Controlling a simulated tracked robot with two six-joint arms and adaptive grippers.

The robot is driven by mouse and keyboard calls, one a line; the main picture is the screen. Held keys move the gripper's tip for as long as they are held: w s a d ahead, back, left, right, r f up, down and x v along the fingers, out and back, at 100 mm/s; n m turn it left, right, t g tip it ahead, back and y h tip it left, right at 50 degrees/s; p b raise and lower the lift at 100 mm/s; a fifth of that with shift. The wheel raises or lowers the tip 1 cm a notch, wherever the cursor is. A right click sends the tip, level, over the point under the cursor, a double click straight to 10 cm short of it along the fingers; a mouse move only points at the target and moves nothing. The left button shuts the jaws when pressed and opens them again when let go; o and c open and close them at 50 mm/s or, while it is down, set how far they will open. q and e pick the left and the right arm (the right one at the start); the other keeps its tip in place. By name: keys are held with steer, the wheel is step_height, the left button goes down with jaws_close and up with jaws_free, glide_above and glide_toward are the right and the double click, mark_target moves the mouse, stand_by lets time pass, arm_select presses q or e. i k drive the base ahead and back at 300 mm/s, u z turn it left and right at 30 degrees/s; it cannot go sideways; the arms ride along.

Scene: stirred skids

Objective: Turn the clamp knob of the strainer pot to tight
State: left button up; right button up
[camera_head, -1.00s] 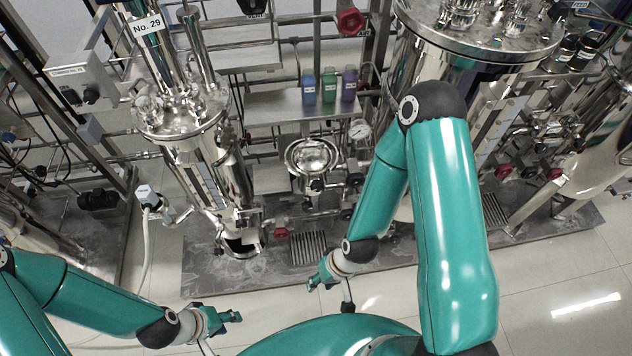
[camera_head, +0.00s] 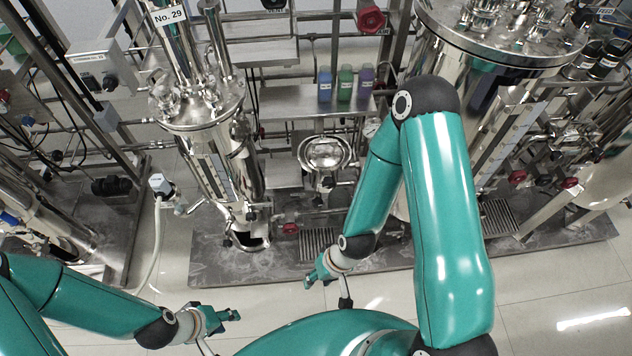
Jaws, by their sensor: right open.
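The strainer pot appears to be the small steel vessel with a round shiny lid (camera_head: 328,152), low on the skid below the bottle shelf. A small dark knob (camera_head: 328,182) shows just under it; I cannot tell whether this is the clamp knob or how it is set. The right forearm partly hides the area to the right of the pot. My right gripper (camera_head: 309,281) is open and empty, in front of the skid and below the pot in the picture. My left gripper (camera_head: 230,316) is further left and lower, apart from everything; its finger gap is unclear.
A tall steel vessel (camera_head: 205,112) labelled No. 29 stands left of the pot. A large steel tank (camera_head: 440,60) stands right, behind my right arm. Blue, green and purple bottles (camera_head: 345,84) stand on a shelf (camera_head: 285,100). The tiled floor (camera_head: 540,300) is open in front.

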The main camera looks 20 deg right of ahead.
mark_target(329, 183)
steer(key=k, duration=0.45)
steer(key=z, duration=0.75)
